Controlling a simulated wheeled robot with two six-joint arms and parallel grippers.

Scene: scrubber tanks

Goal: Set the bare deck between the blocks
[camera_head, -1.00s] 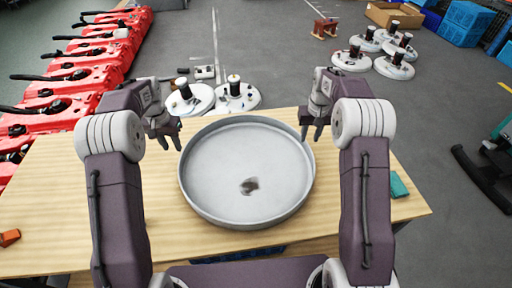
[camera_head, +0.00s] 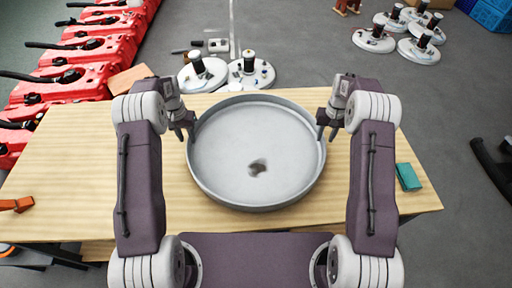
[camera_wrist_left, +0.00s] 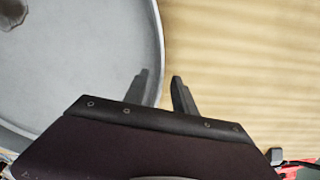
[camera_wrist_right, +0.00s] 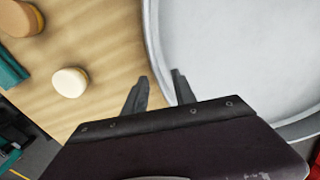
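The bare deck (camera_head: 225,178), a wide round grey pan with a raised rim and a dark patch in its middle, lies flat on the wooden table (camera_head: 75,165). My left gripper (camera_head: 187,131) is at its left rim; in the left wrist view its fingers (camera_wrist_left: 160,77) are apart, one on each side of the rim. My right gripper (camera_head: 326,128) is at the right rim; in the right wrist view its fingers (camera_wrist_right: 159,76) are also apart, with the rim between them. A tan block (camera_head: 128,80) lies at the table's back left, partly behind my left arm.
A teal block (camera_head: 408,177) lies at the table's right, an orange piece (camera_head: 17,204) at its left. The right wrist view shows a cream round piece (camera_wrist_right: 69,82) and a brown one (camera_wrist_right: 20,18). Red machines (camera_head: 75,75) line the left. Round brush units (camera_head: 250,74) stand behind the table.

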